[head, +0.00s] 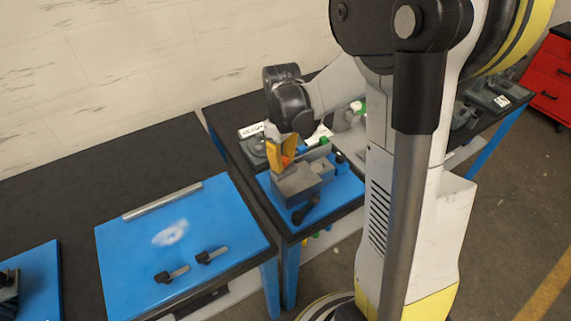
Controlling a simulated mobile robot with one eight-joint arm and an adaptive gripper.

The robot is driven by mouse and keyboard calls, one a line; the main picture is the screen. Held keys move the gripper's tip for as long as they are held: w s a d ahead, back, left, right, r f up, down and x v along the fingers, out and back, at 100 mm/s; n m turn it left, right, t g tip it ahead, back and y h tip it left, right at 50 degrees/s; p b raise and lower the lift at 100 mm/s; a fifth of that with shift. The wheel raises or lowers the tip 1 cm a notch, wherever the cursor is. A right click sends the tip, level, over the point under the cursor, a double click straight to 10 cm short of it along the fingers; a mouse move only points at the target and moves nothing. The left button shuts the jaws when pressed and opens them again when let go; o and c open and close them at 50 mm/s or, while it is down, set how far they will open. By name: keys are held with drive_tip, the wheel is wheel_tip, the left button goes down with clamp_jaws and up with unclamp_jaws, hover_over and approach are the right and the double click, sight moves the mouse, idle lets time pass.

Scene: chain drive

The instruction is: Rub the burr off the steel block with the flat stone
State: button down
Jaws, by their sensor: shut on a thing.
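The grey steel block (297,184) sits on a blue mat on the bench in the middle of the picture. My gripper (284,161), with yellow-orange fingers, points down just above the block's back left part. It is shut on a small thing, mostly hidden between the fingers. I cannot make out for certain whether this is the flat stone, or whether it touches the block. The burr is too small to see from here.
A dark clamp handle (305,211) lies in front of the block. The left bench has a blue mat (130,270) with a metal bar (162,201), a whitish smear (170,233) and two black-headed tools (172,274). My arm hides part of the right side. A red drawer cabinet (550,75) stands far right.

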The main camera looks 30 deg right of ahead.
drive_tip(key=shift+r+p, duration=0.9)
drive_tip(key=shift+r, duration=0.7)
